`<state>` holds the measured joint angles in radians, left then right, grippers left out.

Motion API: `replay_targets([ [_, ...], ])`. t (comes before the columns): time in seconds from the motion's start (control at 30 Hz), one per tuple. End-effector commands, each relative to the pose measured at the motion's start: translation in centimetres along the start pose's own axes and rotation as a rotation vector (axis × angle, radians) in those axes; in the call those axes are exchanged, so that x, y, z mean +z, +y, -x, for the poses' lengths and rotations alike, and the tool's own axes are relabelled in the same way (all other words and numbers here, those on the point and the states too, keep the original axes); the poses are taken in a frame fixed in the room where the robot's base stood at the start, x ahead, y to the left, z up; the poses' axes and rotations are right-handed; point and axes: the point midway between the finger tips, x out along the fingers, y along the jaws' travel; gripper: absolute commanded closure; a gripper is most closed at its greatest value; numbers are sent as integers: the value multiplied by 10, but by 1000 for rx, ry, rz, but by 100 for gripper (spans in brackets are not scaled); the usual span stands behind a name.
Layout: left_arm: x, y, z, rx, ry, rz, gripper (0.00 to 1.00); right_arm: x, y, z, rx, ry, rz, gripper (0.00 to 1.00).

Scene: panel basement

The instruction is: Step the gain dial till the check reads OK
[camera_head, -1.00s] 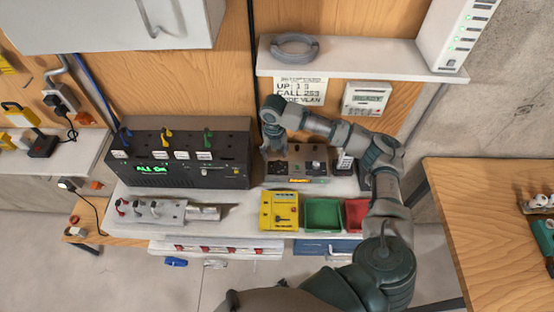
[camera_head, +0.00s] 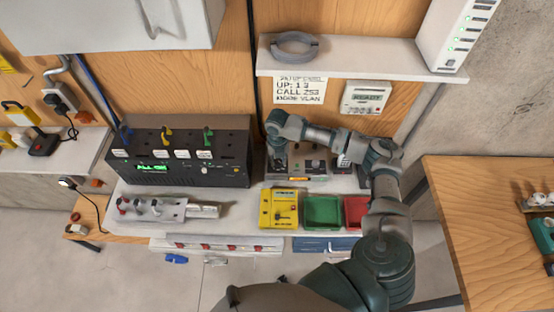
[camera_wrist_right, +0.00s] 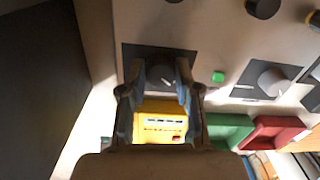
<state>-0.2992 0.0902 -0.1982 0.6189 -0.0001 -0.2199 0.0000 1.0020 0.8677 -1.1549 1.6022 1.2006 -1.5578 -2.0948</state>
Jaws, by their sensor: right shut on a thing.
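The grey instrument box (camera_head: 312,168) stands on the white bench top, below a wall note. My right gripper (camera_head: 279,160) is at its left end, largely hidden by my wrist in the head view. In the right wrist view, my right gripper (camera_wrist_right: 160,92) is shut on a dark round dial (camera_wrist_right: 162,73) on a black plate. A white mark shows on the dial. I cannot read a label naming it as the gain dial. A second, grey dial (camera_wrist_right: 272,80) and a green light (camera_wrist_right: 218,77) are to its right. My left gripper is not in view.
A black box (camera_head: 190,172) shows green "ALL ON" to the left. A yellow device (camera_head: 279,208), a green tray (camera_head: 322,213) and a red tray (camera_head: 356,211) stand in front. A shelf (camera_head: 350,57) hangs above, with a small wall display (camera_head: 366,97) under it.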

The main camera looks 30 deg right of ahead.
Motion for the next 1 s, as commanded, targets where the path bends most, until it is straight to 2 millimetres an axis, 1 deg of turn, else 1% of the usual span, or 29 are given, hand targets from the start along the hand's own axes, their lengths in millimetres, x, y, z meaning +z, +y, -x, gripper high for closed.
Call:
replay_targets([
  [0.03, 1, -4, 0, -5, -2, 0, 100, -2, 7, 1, 21, 4, 11, 100],
  [0.17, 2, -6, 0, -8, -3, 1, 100, -2, 7, 1, 24, 6, 13, 100],
  [0.27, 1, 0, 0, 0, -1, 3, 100, -2, 6, 1, 23, 6, 12, 100],
  [0.4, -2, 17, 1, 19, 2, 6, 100, -2, 6, 1, 17, 5, 3, 100],
  [0.47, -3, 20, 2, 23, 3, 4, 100, -2, 6, 1, 16, 5, -7, 100],
  [0.57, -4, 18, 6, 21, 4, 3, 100, -2, 6, 2, 16, 5, -37, 100],
  [0.77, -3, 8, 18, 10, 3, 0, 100, -1, 5, 2, 18, 8, -152, 100],
  [1.0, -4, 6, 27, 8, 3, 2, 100, -1, 5, 1, 18, 10, -365, 100],
])
